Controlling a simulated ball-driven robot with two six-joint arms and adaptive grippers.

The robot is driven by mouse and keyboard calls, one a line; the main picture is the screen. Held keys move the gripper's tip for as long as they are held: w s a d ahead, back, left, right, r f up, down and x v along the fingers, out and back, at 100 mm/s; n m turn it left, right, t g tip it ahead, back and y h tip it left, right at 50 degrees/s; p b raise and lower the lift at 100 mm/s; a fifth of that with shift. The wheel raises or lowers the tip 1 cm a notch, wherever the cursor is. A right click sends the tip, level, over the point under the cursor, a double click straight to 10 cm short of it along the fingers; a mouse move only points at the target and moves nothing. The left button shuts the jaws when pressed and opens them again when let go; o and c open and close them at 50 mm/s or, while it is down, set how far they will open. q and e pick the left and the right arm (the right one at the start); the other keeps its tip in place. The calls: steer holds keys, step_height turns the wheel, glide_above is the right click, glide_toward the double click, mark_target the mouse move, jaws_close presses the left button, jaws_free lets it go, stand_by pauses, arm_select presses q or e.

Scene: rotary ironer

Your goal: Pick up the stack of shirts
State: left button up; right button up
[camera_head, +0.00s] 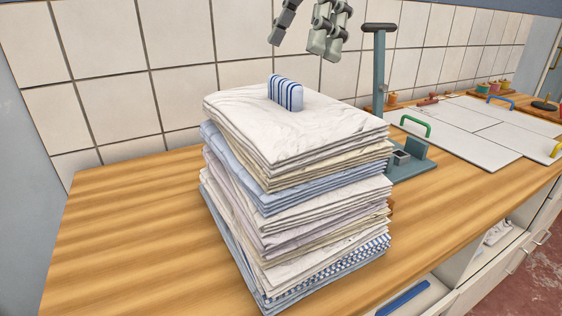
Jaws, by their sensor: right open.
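The stack of shirts (300,150) stands on the wooden counter in the middle of the camera_head view. It is tall, with several folded white, cream, blue and checked layers, and it leans slightly. A blue-and-white striped block-like piece (285,93) stands upright on top. My right gripper (298,40) is open and empty, above and behind the stack, apart from it, at the top edge of the picture. My left gripper is not in view.
A grey-green post stand (379,72) stands behind the stack at right. White panels with coloured handles (465,132) lie further right on the wooden counter (130,225). The counter left of the stack is clear. A tiled wall (110,60) is behind. Open shelves (480,262) sit below the front edge.

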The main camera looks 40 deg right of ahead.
mark_target(287, 78)
steer(key=shift+a+f, duration=0.15)
steer(key=shift+f, duration=0.25)
steer(key=shift+w+a+f, duration=0.1)
steer(key=shift+f, duration=0.25)
steer(key=x, duration=0.3)
steer(key=shift+f, duration=0.45)
steer(key=shift+a+f, duration=0.1)
steer(key=shift+f, duration=0.25)
steer(key=shift+c, duration=0.3)
steer(key=c, duration=0.4)
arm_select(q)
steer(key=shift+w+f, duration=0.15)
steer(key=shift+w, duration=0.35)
arm_select(e)
steer(key=shift+r, duration=0.1)
steer(key=c, duration=1.3)
steer(key=shift+o, duration=0.2)
